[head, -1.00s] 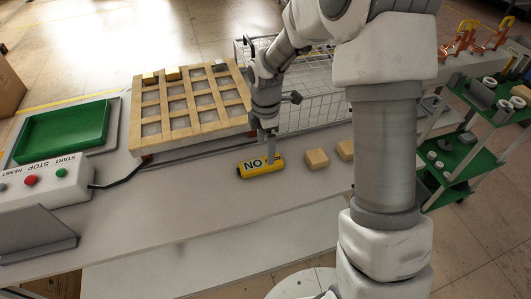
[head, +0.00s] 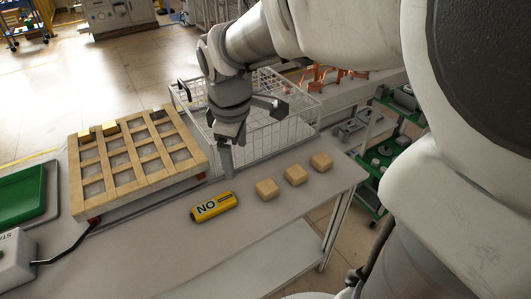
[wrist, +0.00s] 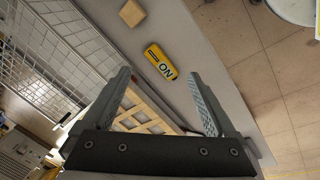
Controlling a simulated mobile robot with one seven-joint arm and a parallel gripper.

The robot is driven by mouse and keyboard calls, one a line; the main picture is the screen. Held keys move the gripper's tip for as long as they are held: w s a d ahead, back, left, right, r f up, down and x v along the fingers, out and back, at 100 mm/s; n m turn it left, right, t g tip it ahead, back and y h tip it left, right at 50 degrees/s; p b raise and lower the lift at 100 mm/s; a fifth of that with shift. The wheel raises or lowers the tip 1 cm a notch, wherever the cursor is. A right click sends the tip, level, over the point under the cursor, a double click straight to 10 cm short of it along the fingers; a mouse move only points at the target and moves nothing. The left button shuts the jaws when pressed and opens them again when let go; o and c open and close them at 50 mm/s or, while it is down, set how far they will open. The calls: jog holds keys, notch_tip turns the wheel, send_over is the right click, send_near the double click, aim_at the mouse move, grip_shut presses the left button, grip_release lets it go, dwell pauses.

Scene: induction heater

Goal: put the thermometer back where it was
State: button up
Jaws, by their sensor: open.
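The thermometer looks to be the yellow device with a dark "NO"-like marking (head: 214,207); it lies flat on the grey table (head: 200,262), beside the wooden blocks. It also shows in the wrist view (wrist: 160,61), beyond my fingertips. My gripper (head: 227,172) is above the table, just behind the yellow device in the head view. In the wrist view my gripper (wrist: 163,85) has its fingers wide apart with nothing between them. The device is apart from the fingers.
Several wooden blocks (head: 295,175) lie right of the device. A wooden grid tray (head: 190,176) stands at the left, near a green tray (head: 22,196) and a control box (head: 14,262). A wire basket (head: 262,140) stands behind my gripper. The front of the table is clear.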

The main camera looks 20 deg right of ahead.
jog(key=s+d+r+m+t, duration=0.1)
jog(key=s+r+m, duration=0.1)
jog(key=s+m, duration=0.3)
jog(key=s+d+r+m+t, duration=0.2)
jog(key=s+r+m, duration=0.1)
jog(key=s+m, duration=0.3)
jog(key=shift+s+y, duration=0.3)
jog(key=shift+s, duration=1)
